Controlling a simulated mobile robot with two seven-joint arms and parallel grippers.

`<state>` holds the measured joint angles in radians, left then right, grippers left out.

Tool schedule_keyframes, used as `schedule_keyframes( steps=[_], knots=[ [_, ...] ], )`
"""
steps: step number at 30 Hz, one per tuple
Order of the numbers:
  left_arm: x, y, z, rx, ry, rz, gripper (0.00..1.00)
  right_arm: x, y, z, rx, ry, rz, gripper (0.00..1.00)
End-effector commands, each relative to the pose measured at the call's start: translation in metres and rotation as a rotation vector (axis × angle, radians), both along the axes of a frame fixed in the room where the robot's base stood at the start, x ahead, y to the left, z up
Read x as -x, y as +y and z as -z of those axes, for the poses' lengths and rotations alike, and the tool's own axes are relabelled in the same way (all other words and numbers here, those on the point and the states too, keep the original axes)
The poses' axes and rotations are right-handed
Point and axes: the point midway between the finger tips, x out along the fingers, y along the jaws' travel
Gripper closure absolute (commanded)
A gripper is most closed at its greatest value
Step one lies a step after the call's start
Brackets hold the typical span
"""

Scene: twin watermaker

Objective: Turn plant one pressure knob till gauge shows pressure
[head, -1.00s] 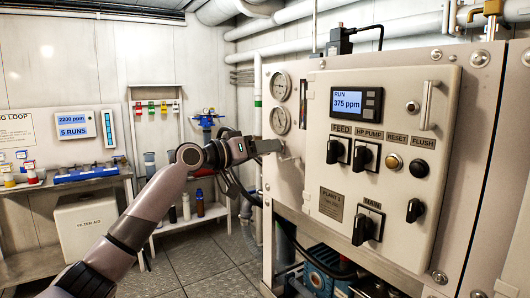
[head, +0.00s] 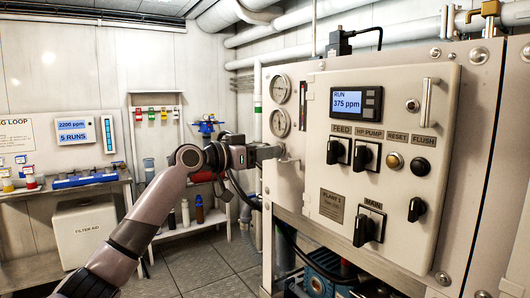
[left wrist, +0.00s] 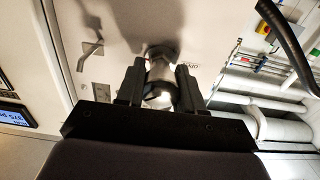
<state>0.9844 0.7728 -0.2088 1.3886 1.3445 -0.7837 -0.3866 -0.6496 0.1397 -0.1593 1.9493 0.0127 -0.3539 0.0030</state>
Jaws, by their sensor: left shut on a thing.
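The plant one panel (head: 385,150) stands at right, with a plate reading PLANT 1 (head: 332,205). Two round gauges, an upper one (head: 280,90) and a lower one (head: 280,123), sit on its left side; their needles are too small to read. My left gripper (head: 272,152) is at the panel face just below the lower gauge. In the left wrist view its two fingers (left wrist: 160,92) are shut on a round metallic pressure knob (left wrist: 161,72), one finger on each side. In the head view the gripper mostly hides this knob. My right gripper is not in view.
The panel's display (head: 347,102) reads RUN, 375 ppm. FEED (head: 337,151), HP PUMP (head: 367,155) and MAIN (head: 369,226) switches lie right of my gripper. A shelf with bottles (head: 190,225) and a workbench (head: 60,190) stand behind at left.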

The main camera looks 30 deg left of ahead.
Motion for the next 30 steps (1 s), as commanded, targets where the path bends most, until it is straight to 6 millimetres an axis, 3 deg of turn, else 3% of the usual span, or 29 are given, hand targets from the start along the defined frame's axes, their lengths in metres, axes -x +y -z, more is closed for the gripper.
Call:
schedule_keyframes(
  steps=[7, 8, 9, 10, 20, 30],
  knots=[
    [0.000, 0.000, -0.001, 0.002, -0.001, 0.000, 0.94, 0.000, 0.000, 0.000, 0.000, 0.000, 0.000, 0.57],
    [0.000, 0.000, -0.001, 0.002, -0.001, 0.000, 0.54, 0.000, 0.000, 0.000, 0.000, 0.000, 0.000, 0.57],
    [0.000, 0.000, -0.001, 0.002, -0.001, -0.001, 0.41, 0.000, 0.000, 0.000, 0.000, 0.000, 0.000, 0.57],
    [0.000, 0.000, -0.001, 0.002, -0.001, 0.000, 0.38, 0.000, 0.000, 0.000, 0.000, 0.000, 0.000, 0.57],
    [0.003, 0.002, 0.000, 0.001, -0.001, -0.001, 0.38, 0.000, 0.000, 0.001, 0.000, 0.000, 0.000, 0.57],
    [0.047, 0.020, 0.002, -0.003, -0.001, -0.002, 0.38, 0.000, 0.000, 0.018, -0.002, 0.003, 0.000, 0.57]
  ],
)
